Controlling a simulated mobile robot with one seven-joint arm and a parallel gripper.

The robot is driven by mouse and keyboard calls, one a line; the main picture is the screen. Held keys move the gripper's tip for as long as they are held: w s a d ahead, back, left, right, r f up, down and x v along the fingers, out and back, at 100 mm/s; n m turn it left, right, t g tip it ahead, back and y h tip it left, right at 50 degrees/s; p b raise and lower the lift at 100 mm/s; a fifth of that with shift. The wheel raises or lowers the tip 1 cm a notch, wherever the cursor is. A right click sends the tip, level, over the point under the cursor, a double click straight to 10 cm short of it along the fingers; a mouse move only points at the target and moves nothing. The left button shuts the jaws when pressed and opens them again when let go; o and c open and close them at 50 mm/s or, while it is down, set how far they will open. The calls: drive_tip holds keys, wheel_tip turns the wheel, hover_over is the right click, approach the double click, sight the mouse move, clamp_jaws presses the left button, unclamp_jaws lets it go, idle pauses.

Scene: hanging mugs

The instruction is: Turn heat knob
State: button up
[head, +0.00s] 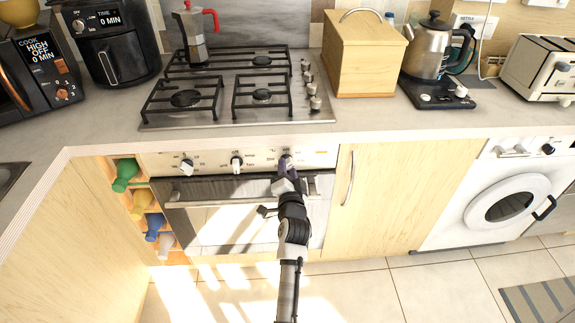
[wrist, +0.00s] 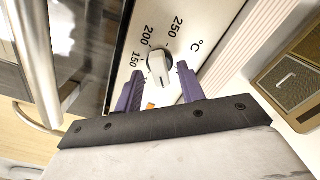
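The heat knob (wrist: 159,67) is a small white and grey dial on the oven's control panel. In the wrist view, the numbers 150, 200, 250 and a °C mark are printed around it. My gripper (wrist: 160,72) is open, with one purple finger on each side of the knob; whether either finger touches it I cannot tell. In the head view my gripper (head: 287,173) is at the right end of the oven panel (head: 212,160) and mostly covers this knob.
Two other knobs, left (head: 187,166) and middle (head: 237,163), sit on the same panel. The oven's handle bar (head: 230,203) runs just below; it shows at the left of the wrist view (wrist: 38,60). The hob (head: 240,95) is above. A cupboard door (head: 395,195) is to the right.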

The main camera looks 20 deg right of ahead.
drive_tip(key=shift+w+d, duration=0.2)
drive_tip(key=shift+w, duration=0.4)
clamp_jaws()
drive_tip(key=shift+f+n+b, duration=0.15)
drive_tip(key=shift+n+b, duration=0.25)
drive_tip(key=n+b, duration=0.8)
drive_tip(key=n, duration=0.1)
drive_tip(key=shift+n, duration=0.4)
